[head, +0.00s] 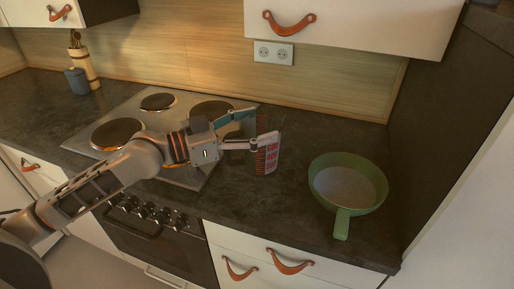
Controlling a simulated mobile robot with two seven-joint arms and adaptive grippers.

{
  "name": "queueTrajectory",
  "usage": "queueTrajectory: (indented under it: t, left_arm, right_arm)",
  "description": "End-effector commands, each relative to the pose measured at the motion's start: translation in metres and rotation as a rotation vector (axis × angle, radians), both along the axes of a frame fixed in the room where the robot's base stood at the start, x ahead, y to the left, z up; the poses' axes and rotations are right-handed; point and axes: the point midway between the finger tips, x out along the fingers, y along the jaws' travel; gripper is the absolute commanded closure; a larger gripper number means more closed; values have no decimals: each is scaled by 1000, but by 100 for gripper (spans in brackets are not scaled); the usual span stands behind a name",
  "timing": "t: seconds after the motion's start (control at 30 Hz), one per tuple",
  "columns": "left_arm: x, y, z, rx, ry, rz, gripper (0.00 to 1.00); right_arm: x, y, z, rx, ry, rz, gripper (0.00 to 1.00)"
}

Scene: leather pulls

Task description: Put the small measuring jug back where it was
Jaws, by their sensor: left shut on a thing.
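The small measuring jug (272,158) is clear with red markings. It is over the dark counter, just right of the stove. My left gripper (258,130) reaches in from the left and is shut on the jug, with a finger on its near side. The gripper hides part of the jug. I cannot tell whether the jug's base touches the counter. My right gripper does not show.
A green pan-shaped vessel (340,222) with pale contents stands on the right of the counter, handle towards the front. The stove (180,105) has several hotplates. A grey jar (76,81) and a utensil holder (90,72) stand far left. A dark tall panel bounds the right.

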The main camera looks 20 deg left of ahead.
Motion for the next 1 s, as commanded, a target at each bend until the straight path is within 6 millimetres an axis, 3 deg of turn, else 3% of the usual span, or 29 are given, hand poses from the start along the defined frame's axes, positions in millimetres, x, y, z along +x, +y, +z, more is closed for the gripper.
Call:
queueTrajectory:
  t: [0.47,0.93,0.97,1.0]
  left_arm:
    - [0,0,-53,-3,2,0,85]
    - [0,0,-60,-1,-2,0,85]
    - [0,0,-60,1,-1,-1,27]
    - [0,0,-59,0,-1,-1,16]
  right_arm:
    - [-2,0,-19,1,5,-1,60]
    - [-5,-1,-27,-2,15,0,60]
    - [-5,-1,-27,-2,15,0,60]
    - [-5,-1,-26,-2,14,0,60]
